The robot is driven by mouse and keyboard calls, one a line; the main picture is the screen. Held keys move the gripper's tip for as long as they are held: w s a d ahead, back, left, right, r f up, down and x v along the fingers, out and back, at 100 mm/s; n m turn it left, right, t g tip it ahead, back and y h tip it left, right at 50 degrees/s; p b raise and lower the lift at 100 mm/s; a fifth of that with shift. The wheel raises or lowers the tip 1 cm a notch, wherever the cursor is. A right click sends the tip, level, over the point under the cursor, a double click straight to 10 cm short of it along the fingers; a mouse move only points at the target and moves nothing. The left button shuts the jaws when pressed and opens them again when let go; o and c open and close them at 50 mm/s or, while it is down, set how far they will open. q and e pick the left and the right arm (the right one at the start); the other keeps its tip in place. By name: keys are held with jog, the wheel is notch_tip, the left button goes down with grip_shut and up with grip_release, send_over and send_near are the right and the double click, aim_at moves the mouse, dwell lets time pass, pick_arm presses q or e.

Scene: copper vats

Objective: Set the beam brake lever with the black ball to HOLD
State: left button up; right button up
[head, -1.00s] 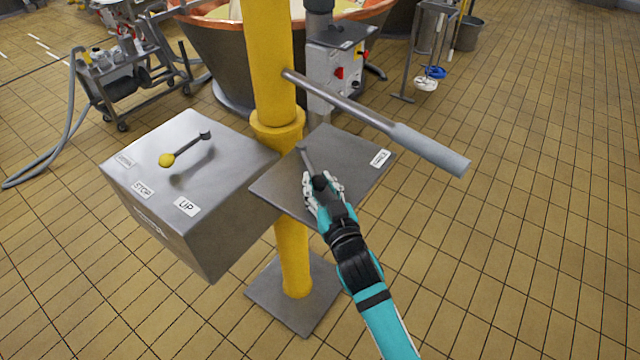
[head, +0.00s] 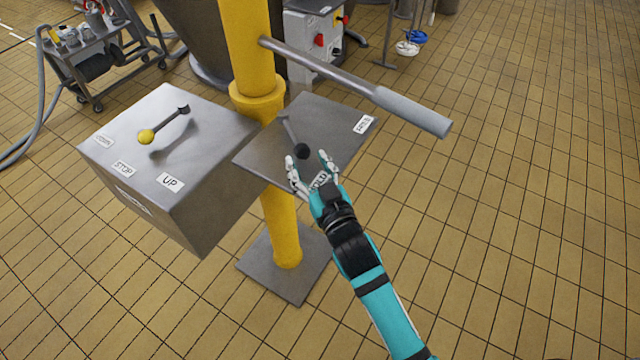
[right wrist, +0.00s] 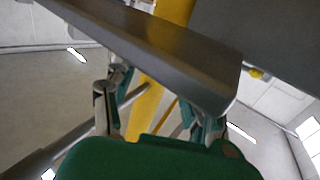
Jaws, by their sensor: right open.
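The beam brake lever is a grey rod with a black ball (head: 302,151) on its end, over a flat metal plate (head: 262,160) on the yellow post. The rod points toward the plate's near edge, at the HOLD label (head: 320,181), which my right gripper partly covers. Another label (head: 364,124) sits at the plate's right corner; I cannot read it surely. My right gripper (head: 307,157) is open, its fingers spread on either side of the ball; I see no contact. The right wrist view shows its fingers (right wrist: 160,105) near the plate's edge (right wrist: 185,70). My left gripper is out of view.
A metal box (head: 150,190) with a yellow-ball lever (head: 147,137) and STOP and UP labels stands left of the plate. The yellow post (head: 250,50) rises behind. A grey-handled bar (head: 410,110) sticks out to the right above the plate. The tiled floor at right is clear.

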jog(key=v, duration=0.8)
jog(key=shift+s, duration=0.15)
